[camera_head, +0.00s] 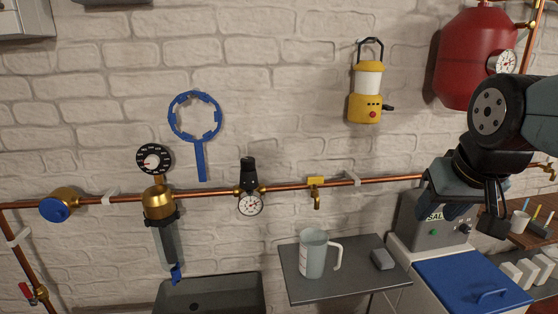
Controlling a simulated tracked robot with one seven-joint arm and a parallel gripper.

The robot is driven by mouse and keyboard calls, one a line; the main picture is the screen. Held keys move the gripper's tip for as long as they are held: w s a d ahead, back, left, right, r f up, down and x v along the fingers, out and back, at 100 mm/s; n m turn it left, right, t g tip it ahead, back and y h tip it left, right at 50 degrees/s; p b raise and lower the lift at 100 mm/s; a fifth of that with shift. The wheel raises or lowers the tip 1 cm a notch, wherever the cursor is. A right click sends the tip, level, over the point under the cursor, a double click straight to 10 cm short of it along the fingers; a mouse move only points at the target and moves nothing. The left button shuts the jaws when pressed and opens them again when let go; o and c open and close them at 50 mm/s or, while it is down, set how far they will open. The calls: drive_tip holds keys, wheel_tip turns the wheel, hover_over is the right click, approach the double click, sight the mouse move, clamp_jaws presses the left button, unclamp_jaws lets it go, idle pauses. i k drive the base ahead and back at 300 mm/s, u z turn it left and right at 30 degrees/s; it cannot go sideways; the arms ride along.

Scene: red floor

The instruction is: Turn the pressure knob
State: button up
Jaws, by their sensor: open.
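A black upright knob (248,171) tops the brass pressure regulator on the copper pipe, left of centre. A round white gauge (250,204) sits just below it. A black dial with a white and red centre (154,160) is on the wall further left, above a brass-topped filter (159,203). My gripper (463,207) is at the right, open and pointing down, with nothing seen between its fingers. It is well to the right of the regulator knob and touches neither it nor the pipe. It partly hides a grey box (436,234).
The copper pipe (380,181) runs along the brick wall, with a yellow-handled tap (316,190) between regulator and gripper. A clear jug (314,254) stands on a dark shelf (297,284) below. A blue-lidded chest (460,278) is lower right. A red tank (474,60) hangs upper right.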

sight(248, 163)
drive_tip(key=z, duration=0.85)
drive_tip(key=k, duration=1.55)
drive_tip(key=u, duration=0.8)
drive_tip(key=i, duration=1)
drive_tip(key=z, duration=0.05)
